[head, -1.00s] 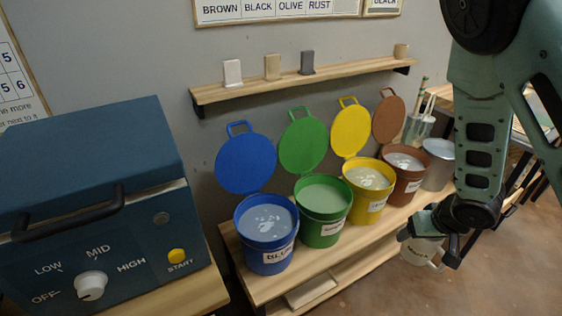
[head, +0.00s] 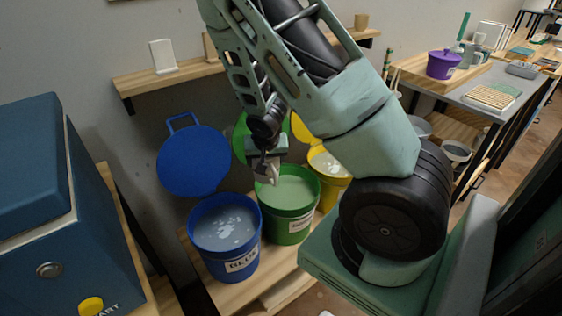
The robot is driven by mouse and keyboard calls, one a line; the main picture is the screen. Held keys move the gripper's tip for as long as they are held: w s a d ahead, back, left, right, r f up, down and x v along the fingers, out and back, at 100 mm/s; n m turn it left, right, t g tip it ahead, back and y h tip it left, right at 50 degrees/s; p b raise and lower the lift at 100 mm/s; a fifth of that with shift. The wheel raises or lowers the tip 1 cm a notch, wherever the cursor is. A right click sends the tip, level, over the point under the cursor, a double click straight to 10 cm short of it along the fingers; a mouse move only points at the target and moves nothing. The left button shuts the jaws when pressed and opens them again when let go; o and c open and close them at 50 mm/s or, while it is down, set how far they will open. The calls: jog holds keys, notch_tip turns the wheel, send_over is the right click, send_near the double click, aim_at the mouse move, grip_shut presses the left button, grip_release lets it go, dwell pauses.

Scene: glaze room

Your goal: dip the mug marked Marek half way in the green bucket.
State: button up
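The green bucket (head: 282,226) stands on the low wooden bench, between the blue and yellow ones, filled with pale green glaze (head: 290,192). Its green lid (head: 240,139) is raised behind it, partly hidden by my arm. My gripper (head: 266,157) is shut on a small light-coloured mug (head: 267,174), which shows over the back left part of the green bucket's mouth. The mug appears to be above the glaze; its exact height is hard to tell. No name can be read on it.
The blue bucket (head: 215,262) stands close on the left, its lid (head: 194,160) up behind. The yellow bucket (head: 332,189) is close on the right, partly behind my arm. A shelf (head: 140,82) runs above. A blue kiln (head: 40,200) stands at the left.

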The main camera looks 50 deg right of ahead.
jog(key=s+d+f+m+g+b, duration=0.1)
jog(key=s+d+f+m, duration=0.2)
jog(key=d, duration=0.4)
notch_tip(320, 180, down, 7)
jog(key=m+b, duration=0.1)
jog(key=b, duration=0.6)
jog(key=shift+h, duration=0.4)
jog(key=shift+s, duration=0.1)
jog(key=shift+f+b, duration=1.8)
jog(key=shift+f, duration=0.5)
jog(key=shift+f, duration=0.3)
jog(key=shift+r, duration=0.1)
notch_tip(320, 180, up, 7)
jog(key=p, duration=0.5)
jog(key=shift+p, duration=0.35)
jog(key=shift+r, duration=0.1)
dwell(1.6)
